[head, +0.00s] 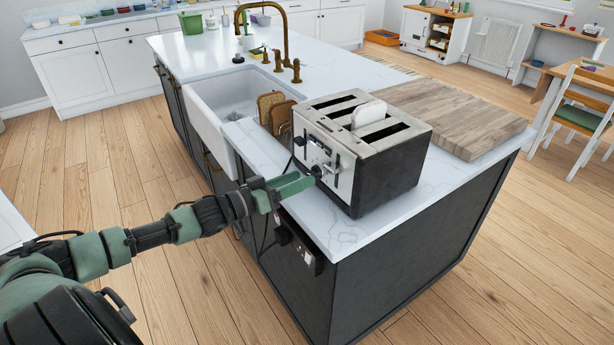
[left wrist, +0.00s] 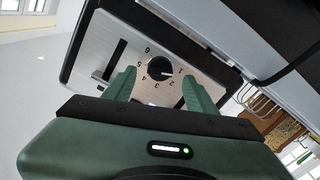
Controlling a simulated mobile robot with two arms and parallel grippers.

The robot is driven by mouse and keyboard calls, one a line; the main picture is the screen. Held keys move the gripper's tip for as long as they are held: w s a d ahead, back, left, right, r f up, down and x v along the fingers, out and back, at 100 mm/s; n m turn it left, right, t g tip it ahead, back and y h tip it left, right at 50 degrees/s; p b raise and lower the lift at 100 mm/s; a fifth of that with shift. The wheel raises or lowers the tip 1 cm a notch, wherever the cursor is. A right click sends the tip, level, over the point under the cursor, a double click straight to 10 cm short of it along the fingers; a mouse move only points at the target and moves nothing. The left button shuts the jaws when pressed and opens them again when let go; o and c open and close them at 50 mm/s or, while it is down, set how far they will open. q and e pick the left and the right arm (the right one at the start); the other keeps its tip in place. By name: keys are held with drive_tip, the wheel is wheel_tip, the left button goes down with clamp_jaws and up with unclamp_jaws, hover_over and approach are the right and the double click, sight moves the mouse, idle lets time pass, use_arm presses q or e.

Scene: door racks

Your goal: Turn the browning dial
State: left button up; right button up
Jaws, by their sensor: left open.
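The toaster (head: 362,150) stands on the island counter, with a pale slice (head: 368,114) sticking up from one slot. Its browning dial (head: 317,171) is a dark round knob on the silver front panel. In the left wrist view the dial (left wrist: 160,68) is ringed by numbers, with a light pointer mark. My left gripper (head: 308,180) is open, its green fingers pointing at the panel. In the left wrist view the left gripper (left wrist: 160,84) has one finger on each side of the dial; I cannot tell whether they touch it. My right gripper is out of view.
A wooden board (head: 456,116) lies right of the toaster. A rack with brown slices (head: 275,112) stands behind it, beside the white sink (head: 226,98). A brass tap (head: 287,40) rises farther back. A black cord hangs at the counter's front edge near my arm.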

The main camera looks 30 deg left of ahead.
sight(315, 173)
use_arm(q)
drive_tip(key=shift+x, duration=1.6)
clamp_jaws()
